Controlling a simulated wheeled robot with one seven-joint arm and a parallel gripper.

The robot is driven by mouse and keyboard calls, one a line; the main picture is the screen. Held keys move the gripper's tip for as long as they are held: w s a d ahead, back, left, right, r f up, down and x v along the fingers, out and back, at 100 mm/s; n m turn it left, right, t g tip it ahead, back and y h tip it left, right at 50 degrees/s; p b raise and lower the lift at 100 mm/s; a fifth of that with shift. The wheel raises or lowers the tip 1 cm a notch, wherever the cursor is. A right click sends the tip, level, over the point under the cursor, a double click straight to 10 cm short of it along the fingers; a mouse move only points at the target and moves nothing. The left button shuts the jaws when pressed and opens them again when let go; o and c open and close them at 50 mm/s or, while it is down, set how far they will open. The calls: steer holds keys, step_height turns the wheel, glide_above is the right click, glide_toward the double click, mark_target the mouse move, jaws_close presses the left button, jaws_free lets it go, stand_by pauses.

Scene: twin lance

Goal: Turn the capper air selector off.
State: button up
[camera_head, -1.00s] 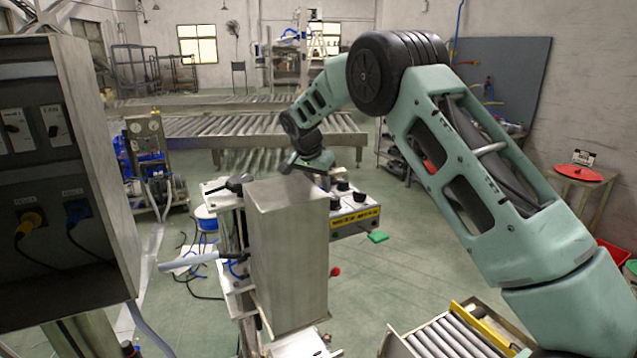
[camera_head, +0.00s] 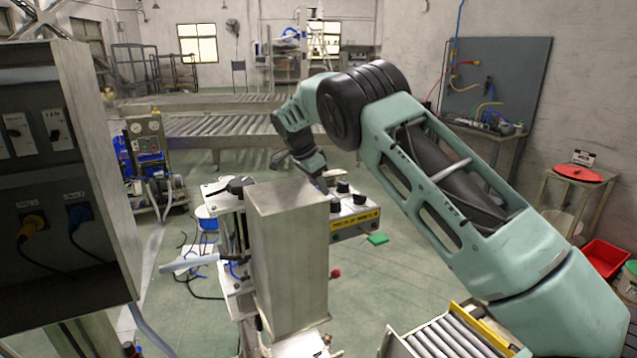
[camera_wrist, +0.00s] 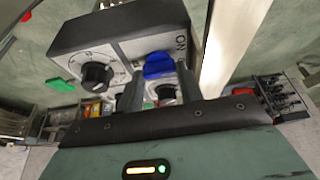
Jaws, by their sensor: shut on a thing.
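In the wrist view, a dark-edged control box with a pale face (camera_wrist: 125,50) lies ahead of my gripper (camera_wrist: 158,78). A blue selector knob (camera_wrist: 157,64) sits on it between my two fingertips, beside the printed word ON. My gripper is shut on this blue knob. A black dial (camera_wrist: 97,75) with a printed scale is to its left, and another black knob (camera_wrist: 167,92) shows between the fingers. In the head view, the box (camera_head: 355,220) has a yellow label and black knobs on top; my fingertips are not clear there and the blue knob cannot be made out.
A tall metal column (camera_head: 288,255) stands just left of the control box in the head view. A grey electrical cabinet (camera_head: 95,150) is close on the left. A roller conveyor (camera_head: 445,335) is at the front right.

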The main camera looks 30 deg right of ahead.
steer(key=m+p, duration=0.1)
steer(key=m+g+p, duration=0.1)
steer(key=m, duration=0.1)
steer(key=shift+w+r+m, duration=0.1)
steer(key=shift+r+m, duration=0.1)
steer(key=shift+m, duration=0.1)
steer(key=shift+f+m+g+y+p, duration=0.1)
steer(key=shift+m+g+y+p, duration=0.2)
steer(key=shift+m+g+p, duration=0.75)
steer(key=shift+m+t+p, duration=0.3)
steer(key=shift+m+t, duration=0.05)
steer(key=shift+m, duration=0.1)
steer(key=o, duration=0.7)
